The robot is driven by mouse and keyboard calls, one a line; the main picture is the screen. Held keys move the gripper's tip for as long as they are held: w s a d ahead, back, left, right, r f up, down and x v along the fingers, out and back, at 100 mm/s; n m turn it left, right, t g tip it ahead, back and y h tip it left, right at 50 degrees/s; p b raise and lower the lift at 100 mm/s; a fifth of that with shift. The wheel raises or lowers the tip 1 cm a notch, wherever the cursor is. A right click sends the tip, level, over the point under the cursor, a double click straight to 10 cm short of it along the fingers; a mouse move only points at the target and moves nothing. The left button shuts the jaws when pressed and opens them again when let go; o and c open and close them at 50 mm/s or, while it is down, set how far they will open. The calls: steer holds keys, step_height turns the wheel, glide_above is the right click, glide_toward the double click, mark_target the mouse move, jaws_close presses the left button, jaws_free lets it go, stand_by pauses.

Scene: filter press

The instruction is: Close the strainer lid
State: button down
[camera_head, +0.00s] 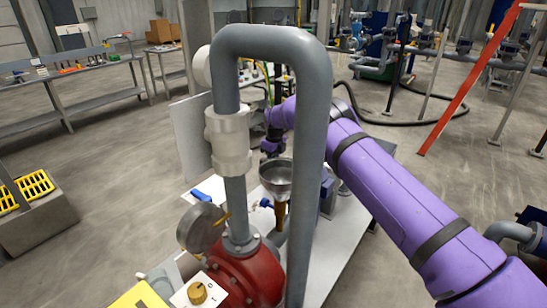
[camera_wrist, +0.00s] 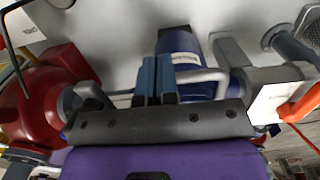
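At the upper right of the wrist view is a grey round fitting (camera_wrist: 287,40) with a dark opening, beside a perforated grey piece (camera_wrist: 311,25). These may be the strainer and its lid, but I cannot tell for sure. My gripper's two blue-grey fingers (camera_wrist: 156,80) stand side by side in the wrist view with almost no gap and nothing visible between them. They are left of the round fitting and apart from it. In the head view my dark gripper (camera_head: 272,143) is above a grey funnel-shaped bowl (camera_head: 275,174); its fingertips are not clear.
A blue motor (camera_wrist: 186,58) lies just beyond my fingers. A red pump housing (camera_head: 250,272) and a tall grey looped pipe (camera_head: 314,150) stand in front of my arm in the head view. A white panel with an orange handle (camera_wrist: 298,104) is at the wrist view's right.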

steer(key=shift+s+d+f, duration=0.1)
steer(key=shift+d+f, duration=0.15)
steer(key=shift+d, duration=0.1)
